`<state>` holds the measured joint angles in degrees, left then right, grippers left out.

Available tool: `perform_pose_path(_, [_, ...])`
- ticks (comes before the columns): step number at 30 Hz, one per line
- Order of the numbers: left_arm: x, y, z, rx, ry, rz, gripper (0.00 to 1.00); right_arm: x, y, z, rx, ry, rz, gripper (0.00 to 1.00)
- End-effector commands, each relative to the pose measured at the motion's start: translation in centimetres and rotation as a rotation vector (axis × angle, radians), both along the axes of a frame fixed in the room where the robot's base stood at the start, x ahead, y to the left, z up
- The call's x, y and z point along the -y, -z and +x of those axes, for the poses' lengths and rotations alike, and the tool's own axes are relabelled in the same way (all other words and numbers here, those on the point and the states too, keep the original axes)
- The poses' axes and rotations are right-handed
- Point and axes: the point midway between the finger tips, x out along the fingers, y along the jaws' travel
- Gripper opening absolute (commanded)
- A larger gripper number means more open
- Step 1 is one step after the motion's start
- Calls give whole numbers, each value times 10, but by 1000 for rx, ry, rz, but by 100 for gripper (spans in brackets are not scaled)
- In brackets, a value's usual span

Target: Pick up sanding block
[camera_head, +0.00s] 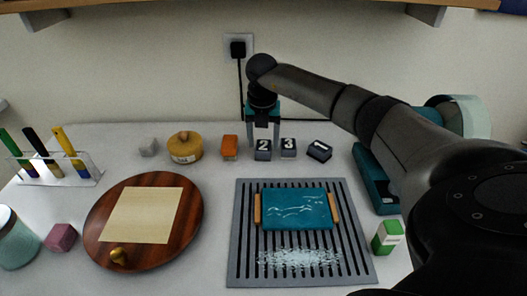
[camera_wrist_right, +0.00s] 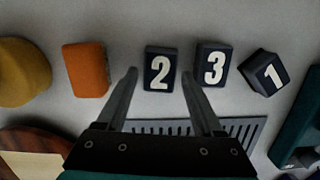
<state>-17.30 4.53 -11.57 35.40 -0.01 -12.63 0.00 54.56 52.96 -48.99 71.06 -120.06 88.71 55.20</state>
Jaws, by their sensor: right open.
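In the right wrist view block 2 (camera_wrist_right: 159,68) shows between the fingertips, not gripped. My left gripper is out of view.
A slotted grey mat (camera_head: 240,235) holds a teal tray (camera_head: 297,209). A green-white box (camera_head: 388,237) stands right.

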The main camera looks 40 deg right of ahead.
Motion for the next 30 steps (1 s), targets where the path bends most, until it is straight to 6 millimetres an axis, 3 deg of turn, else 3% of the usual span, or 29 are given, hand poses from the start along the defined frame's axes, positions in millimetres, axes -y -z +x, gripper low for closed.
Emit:
perform_pose_path(5, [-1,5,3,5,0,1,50,2,22,2,-1,1,-1,69])
perform_pose_path(13, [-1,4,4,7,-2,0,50,2,23,3,1,0,0,68])
perform_pose_path(30, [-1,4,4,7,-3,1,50,3,22,3,2,1,0,4])
